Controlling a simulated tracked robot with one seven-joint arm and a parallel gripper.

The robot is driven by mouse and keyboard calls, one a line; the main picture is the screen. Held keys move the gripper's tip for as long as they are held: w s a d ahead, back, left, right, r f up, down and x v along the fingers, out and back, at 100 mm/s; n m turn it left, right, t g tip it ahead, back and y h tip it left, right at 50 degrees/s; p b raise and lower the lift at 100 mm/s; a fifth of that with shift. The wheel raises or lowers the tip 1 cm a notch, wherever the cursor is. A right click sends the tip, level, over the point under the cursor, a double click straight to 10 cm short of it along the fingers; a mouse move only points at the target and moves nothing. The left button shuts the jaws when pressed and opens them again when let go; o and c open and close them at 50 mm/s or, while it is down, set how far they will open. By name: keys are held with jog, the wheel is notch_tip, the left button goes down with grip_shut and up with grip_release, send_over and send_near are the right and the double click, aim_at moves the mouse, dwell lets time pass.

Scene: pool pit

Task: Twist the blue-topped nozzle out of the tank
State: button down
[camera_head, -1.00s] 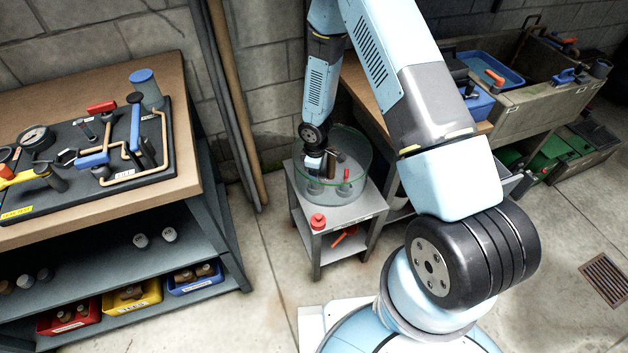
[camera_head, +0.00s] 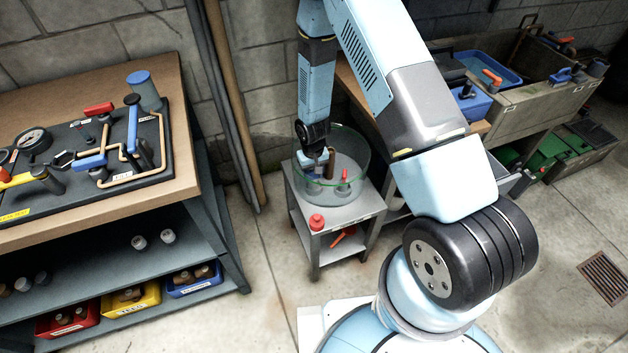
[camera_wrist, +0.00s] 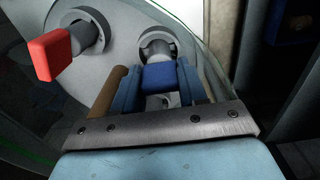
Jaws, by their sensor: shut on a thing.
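The blue-topped nozzle (camera_wrist: 158,78) shows in the wrist view, its blue top between the two fingers of my gripper (camera_wrist: 160,88). A pale round fitting lies just behind the blue top; I cannot tell whether the nozzle is still seated in it. My gripper is shut on the blue top. In the head view my gripper (camera_head: 313,160) is inside the round glass tank (camera_head: 361,174), at its left side, and the blue top cannot be made out. A red-topped nozzle (camera_wrist: 52,56) stands left of my gripper in the wrist view and also shows in the head view (camera_head: 344,176).
The tank stands on a small grey table (camera_head: 345,218) with a red knob (camera_head: 317,222) at its front corner. A brown cylinder (camera_wrist: 109,90) is close to my left finger. A workbench (camera_head: 100,210) stands left, a stone trough (camera_head: 540,85) right. The floor between is clear.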

jog(key=shift+a, duration=0.1)
dwell(0.3)
jog(key=shift+r, duration=0.4)
jog(key=shift+r, duration=2.05)
notch_tip(320, 180, up, 13)
dwell(1.2)
